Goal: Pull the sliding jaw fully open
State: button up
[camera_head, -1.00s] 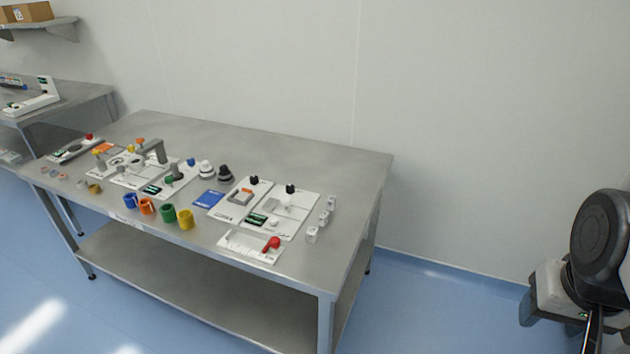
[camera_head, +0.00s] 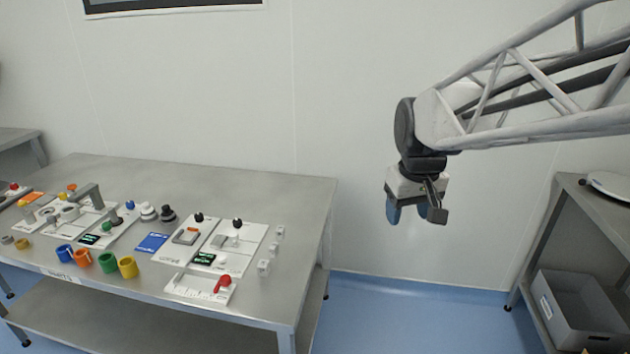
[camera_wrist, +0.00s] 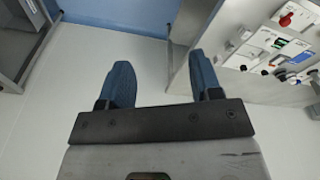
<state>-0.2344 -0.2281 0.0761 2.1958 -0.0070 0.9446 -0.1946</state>
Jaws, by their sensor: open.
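A white plate (camera_head: 197,288) with scale-like marks lies at the table's front right edge and carries a red handle (camera_head: 223,283). It may hold the sliding jaw, but I cannot tell for sure at this size. The red handle also shows at the top right in the wrist view (camera_wrist: 286,19). Behind it are white panels with a grey and orange block (camera_head: 187,236) and a grey block (camera_head: 220,242). My gripper (camera_head: 408,213) hangs in the air right of the table, apart from everything. In the wrist view, its blue fingers (camera_wrist: 162,78) are spread and empty.
The steel table (camera_head: 270,185) holds several colored cups (camera_head: 128,267), a blue card (camera_head: 152,243) and small clear blocks (camera_head: 264,268). Its back right is bare. A shelf stand with a grey bin (camera_head: 582,310) stands at the right. Open floor lies between.

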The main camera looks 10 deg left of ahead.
jog(key=w+a+f+n, duration=0.2)
jog(key=w+a+n, duration=0.1)
jog(key=w+a, duration=0.75)
jog(key=n+g, duration=0.2)
jog(key=n, duration=0.5)
send_over(233, 234)
jog(key=f, duration=2)
jog(key=shift+d+f, duration=0.25)
jog(key=shift+d, duration=0.05)
jog(key=shift+a+f, duration=0.25)
jog(key=shift+a, duration=0.05)
jog(key=shift+f, duration=0.15)
jog(key=shift+f, duration=3.75)
